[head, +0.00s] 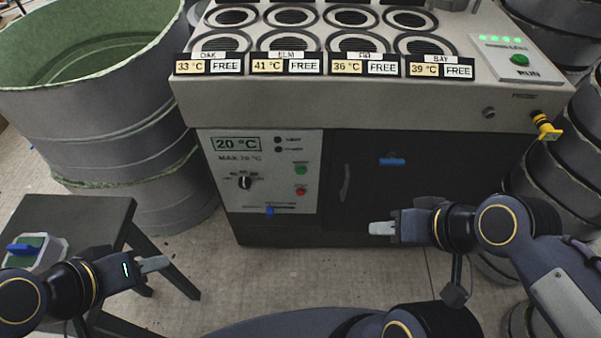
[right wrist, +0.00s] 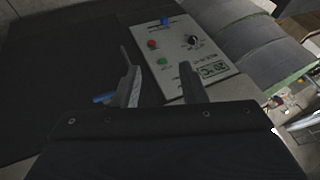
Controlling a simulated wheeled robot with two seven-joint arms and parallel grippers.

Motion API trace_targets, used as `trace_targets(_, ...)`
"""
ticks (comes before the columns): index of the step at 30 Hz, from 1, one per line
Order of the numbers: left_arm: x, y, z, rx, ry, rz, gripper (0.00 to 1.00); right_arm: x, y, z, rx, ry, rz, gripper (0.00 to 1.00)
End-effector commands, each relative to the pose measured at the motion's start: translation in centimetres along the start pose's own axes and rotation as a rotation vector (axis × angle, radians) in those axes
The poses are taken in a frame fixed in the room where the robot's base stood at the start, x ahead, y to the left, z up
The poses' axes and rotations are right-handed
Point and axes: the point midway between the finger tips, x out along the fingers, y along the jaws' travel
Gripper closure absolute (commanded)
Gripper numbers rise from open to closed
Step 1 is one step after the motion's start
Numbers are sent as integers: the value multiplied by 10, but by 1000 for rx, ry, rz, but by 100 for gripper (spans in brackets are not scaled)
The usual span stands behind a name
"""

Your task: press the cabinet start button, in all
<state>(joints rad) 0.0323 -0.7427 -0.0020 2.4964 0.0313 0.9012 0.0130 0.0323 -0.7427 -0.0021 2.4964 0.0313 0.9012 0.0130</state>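The cabinet (head: 280,225) has a pale control panel (head: 225,160) with a 20 °C display (head: 237,144). A green button (head: 301,170) sits above a red button (head: 301,190) at its right, with a black knob (head: 244,182) at its left. The right wrist view shows the green button (right wrist: 162,61), red button (right wrist: 152,44) and knob (right wrist: 192,40). My right gripper (head: 382,228) is in front of the dark door, right of and below the panel; its fingers (right wrist: 160,85) are apart and empty. My left gripper (head: 155,264) is by the side table; its opening is unclear.
The dark door (head: 370,180) has a blue tab (head: 391,161). Above are several round wells with labels, and a RUN panel (head: 518,57) with another green button (head: 520,59). A yellow valve (head: 546,127) sticks out right. Drums flank the cabinet; a dark table (head: 65,215) stands left.

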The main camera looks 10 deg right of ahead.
Motion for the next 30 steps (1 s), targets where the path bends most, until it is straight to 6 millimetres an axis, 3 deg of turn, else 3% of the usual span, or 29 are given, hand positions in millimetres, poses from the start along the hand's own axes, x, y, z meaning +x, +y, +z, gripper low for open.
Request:
trace_targets(1,0,0,0,0,0,0,64,0,0,0,0,0,0,69)
trace_targets(8,0,0,0,0,0,0,64,0,0,0,0,0,0,99)
trace_targets(30,0,0,0,0,0,0,64,0,0,0,0,0,0,100)
